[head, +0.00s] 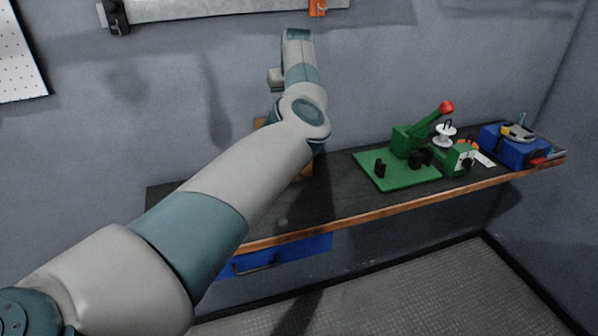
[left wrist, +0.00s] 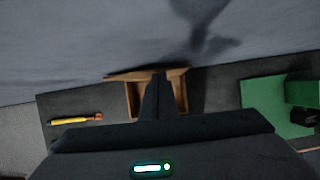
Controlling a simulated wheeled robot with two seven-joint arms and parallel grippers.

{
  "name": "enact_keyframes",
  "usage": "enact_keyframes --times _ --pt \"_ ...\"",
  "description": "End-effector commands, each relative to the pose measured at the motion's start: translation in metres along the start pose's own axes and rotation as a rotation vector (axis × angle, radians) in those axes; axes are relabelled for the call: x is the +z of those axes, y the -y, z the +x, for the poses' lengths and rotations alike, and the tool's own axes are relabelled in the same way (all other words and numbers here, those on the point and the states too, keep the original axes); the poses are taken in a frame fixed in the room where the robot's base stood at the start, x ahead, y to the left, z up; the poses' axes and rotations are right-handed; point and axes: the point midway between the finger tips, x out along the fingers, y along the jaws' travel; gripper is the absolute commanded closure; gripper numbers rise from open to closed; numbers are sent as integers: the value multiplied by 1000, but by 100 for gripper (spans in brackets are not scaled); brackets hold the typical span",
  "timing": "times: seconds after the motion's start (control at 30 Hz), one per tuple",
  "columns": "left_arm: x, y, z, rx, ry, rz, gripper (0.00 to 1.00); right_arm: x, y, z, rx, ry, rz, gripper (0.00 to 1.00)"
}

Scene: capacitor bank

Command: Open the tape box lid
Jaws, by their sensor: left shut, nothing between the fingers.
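A wooden box (left wrist: 131,98), which looks like the tape box, stands on the dark bench in the left wrist view. Its side walls show on both sides of my left gripper (left wrist: 158,76), and a thin wooden board (left wrist: 120,76) runs along its far edge. I cannot tell whether that board is the lid standing up. My gripper's shut, empty fingers cover the middle of the box; contact cannot be judged. In the head view my left arm hides most of the box, with a bit of wood (head: 260,122) beside it. My right gripper is not in view.
The bench (head: 345,200) stands against a grey wall. A green fixture with a red-knobbed lever (head: 405,165) and a blue device (head: 515,148) are to the right. A yellow-handled tool (left wrist: 75,121) lies left of the box. A blue drawer (head: 285,255) is below.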

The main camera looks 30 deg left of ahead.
Motion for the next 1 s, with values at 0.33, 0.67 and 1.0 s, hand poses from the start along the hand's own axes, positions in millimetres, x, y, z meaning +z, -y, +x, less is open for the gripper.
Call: enact_keyframes --times 0.33,0.67,1.0 --pt "2 0 -2 -1 1 0 100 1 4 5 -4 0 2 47" --pt "2 0 -2 0 1 0 100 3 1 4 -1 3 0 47" --pt "6 0 -10 0 1 0 100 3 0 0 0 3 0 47"
